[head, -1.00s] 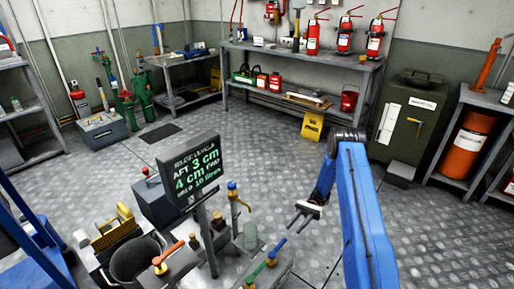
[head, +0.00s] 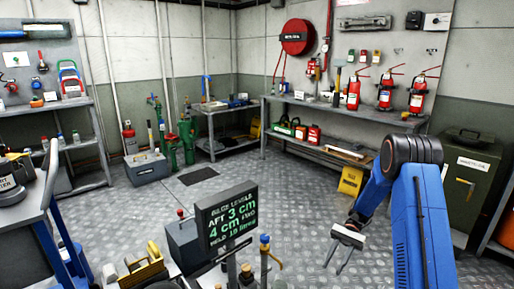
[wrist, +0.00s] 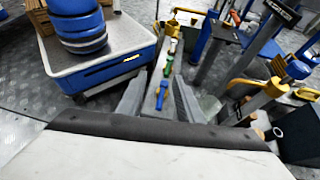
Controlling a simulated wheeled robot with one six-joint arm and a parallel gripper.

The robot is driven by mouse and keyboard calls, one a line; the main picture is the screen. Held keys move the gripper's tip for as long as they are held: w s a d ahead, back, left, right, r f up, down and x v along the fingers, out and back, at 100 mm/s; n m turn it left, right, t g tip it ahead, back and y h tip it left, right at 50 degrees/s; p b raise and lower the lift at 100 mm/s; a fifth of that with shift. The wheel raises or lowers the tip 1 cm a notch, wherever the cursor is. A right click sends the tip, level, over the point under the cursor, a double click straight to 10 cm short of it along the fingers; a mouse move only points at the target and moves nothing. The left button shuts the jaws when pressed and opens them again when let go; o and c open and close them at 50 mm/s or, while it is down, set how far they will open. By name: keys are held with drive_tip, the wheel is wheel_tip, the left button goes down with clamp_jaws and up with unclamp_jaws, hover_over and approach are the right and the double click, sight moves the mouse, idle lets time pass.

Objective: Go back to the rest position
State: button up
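My gripper (head: 333,266) hangs at the end of my bent blue arm, over the open floor to the right of the gauge sign (head: 228,221). Its two fingers stand apart with nothing between them. In the wrist view the gripper (wrist: 158,82) also shows its fingers apart. I cannot tell the exact distance from the fingers to the valves.
The sign reads "AFT 3 cm, 4 cm FWD". A blue cart (head: 62,262) stands at left. A grey bench (head: 325,113) with fire extinguishers (head: 385,92) is at the back, a green cabinet (head: 468,190) at right. The middle floor (head: 310,205) is clear.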

drive_tip(key=s+a+r+n+t+h, duration=0.1)
drive_tip(key=s+r+n+t+h, duration=0.15)
drive_tip(key=s+r, duration=0.55)
drive_tip(key=s+a+r+n+t+h, duration=0.1)
drive_tip(key=s+r+n+t+h, duration=0.3)
drive_tip(key=r, duration=0.7)
drive_tip(key=s+d+r+n+t+h, duration=0.1)
drive_tip(key=s+r+t, duration=0.2)
drive_tip(key=s, duration=0.7)
drive_tip(key=s+d+r+n+t+h, duration=0.1)
drive_tip(key=s+r+t, duration=0.3)
drive_tip(key=s, duration=0.5)
drive_tip(key=shift+s+t, duration=0.35)
drive_tip(key=shift+t, duration=0.2)
